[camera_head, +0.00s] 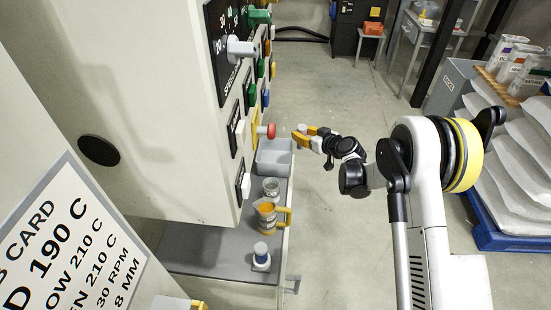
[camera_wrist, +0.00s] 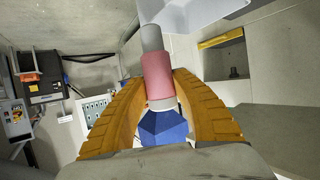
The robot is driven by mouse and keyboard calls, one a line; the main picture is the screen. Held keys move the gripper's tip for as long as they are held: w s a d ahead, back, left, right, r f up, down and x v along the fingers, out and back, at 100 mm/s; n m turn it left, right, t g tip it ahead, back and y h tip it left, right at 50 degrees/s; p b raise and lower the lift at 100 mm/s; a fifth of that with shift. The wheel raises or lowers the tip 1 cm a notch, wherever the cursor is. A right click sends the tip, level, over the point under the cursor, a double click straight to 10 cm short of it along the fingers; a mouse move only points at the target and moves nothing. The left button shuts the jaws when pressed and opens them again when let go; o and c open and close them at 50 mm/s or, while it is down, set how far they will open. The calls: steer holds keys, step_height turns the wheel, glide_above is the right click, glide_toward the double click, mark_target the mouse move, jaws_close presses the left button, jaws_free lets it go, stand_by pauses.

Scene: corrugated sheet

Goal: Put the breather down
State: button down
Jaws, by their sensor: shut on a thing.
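My gripper (camera_head: 307,134) is shut on a breather (camera_wrist: 157,76), a short cylinder with a grey end, a pink band and a pale collar. In the wrist view the yellow fingers (camera_wrist: 160,92) close on both sides of the pink band. A blue faceted shape (camera_wrist: 162,127) shows below it between the fingers; I cannot tell whether it belongs to the breather. In the head view the gripper is in the air beside the machine, right of the grey bin (camera_head: 274,160). A second breather-like piece (camera_head: 261,254), blue-banded with a white top, stands on the shelf.
Open floor (camera_head: 340,230) lies right of the shelf.

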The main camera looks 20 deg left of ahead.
steer(key=a+f+b, duration=0.2)
steer(key=a+f, duration=0.1)
steer(key=a+f+b, duration=0.2)
steer(key=a+f, duration=0.1)
steer(key=f, duration=0.1)
steer(key=s+a+f+b, duration=0.1)
steer(key=a+f+b, duration=0.1)
steer(key=a+f, duration=0.1)
steer(key=shift+s+a+f, duration=0.1)
steer(key=shift+a+f, duration=0.05)
steer(key=shift+a, duration=0.35)
steer(key=c, duration=1.1)
jaws_free()
